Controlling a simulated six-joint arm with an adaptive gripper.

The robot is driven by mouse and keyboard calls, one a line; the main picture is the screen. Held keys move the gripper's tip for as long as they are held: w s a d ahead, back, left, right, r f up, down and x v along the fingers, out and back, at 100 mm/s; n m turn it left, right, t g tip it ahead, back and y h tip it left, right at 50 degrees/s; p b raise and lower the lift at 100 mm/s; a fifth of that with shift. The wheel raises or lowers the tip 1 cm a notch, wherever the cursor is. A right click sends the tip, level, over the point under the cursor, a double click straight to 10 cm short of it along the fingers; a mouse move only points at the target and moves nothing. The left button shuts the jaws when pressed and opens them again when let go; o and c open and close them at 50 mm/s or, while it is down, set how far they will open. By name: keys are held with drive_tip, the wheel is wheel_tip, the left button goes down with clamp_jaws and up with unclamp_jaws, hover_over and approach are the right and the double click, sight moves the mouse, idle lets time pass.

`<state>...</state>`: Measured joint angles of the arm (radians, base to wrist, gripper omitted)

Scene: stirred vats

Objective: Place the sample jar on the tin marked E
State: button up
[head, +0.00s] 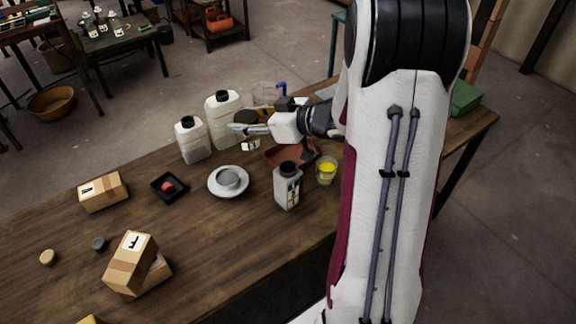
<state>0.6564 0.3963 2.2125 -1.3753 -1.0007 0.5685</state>
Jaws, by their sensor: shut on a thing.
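My gripper (245,129) reaches leftward over the back of the wooden table, its fingers closed at a dark, round-topped thing (245,117). This may be the sample jar, but it is small and partly hidden by the fingers. A small white label (250,145) shows just below the fingers; I cannot tell what it is on or read it. A grey square bottle (288,188) with a black cap stands upright nearer the front. I cannot make out a tin marked E.
Two white jugs (193,140) (223,117) stand left of my gripper. A reddish-brown tray (277,156), a yellow-filled glass (326,172), a white saucer (229,193) with a grey cup, and a black dish (158,188) are nearby. Labelled cardboard boxes (103,191) (130,265) lie left.

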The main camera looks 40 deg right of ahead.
drive_tip(key=s+d+r+n+g+y, duration=0.1)
drive_tip(key=s+d+r+n+y, duration=0.1)
drive_tip(key=s+d+r, duration=0.4)
drive_tip(key=s, duration=0.3)
drive_tip(key=shift+s+n+g+y, duration=0.15)
drive_tip(key=shift+n+g+y, duration=0.15)
hover_over(289, 167)
wheel_tip(289, 167, down, 6)
idle(0.6)
drive_tip(key=shift+f, duration=0.15)
drive_tip(key=shift+f, duration=1.75)
drive_tip(key=shift+f, duration=0.15)
